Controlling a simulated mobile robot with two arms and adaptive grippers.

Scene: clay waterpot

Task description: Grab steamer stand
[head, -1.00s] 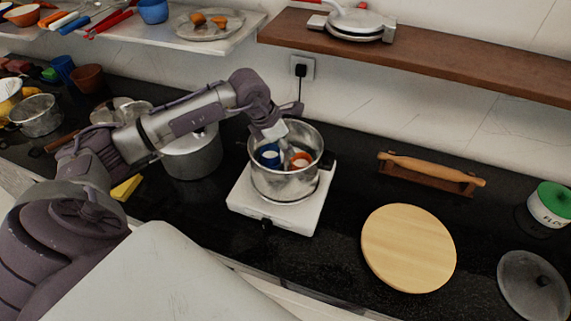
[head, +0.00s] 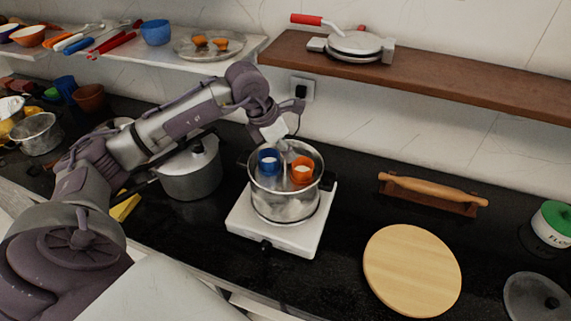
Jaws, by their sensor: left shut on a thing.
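A steel pot (head: 285,207) stands on a small white hot plate (head: 300,238) on the black counter. A blue cup (head: 268,162) and an orange cup (head: 302,170) show side by side at the pot's mouth, close to its rim. A thin pale upright part, which looks like the steamer stand (head: 284,168), shows between them; its lower part is hidden in the pot. My left gripper (head: 281,147) reaches down over the pot's far side and is shut on the top of this stand. Its fingertips are small and hard to make out. My right gripper is not in view.
A lidded metal pot (head: 190,172) stands left of the hot plate, beneath my left arm. A round wooden board (head: 412,270) and a rolling pin on a holder (head: 432,190) are to the right. A brown shelf (head: 420,80) overhangs the back.

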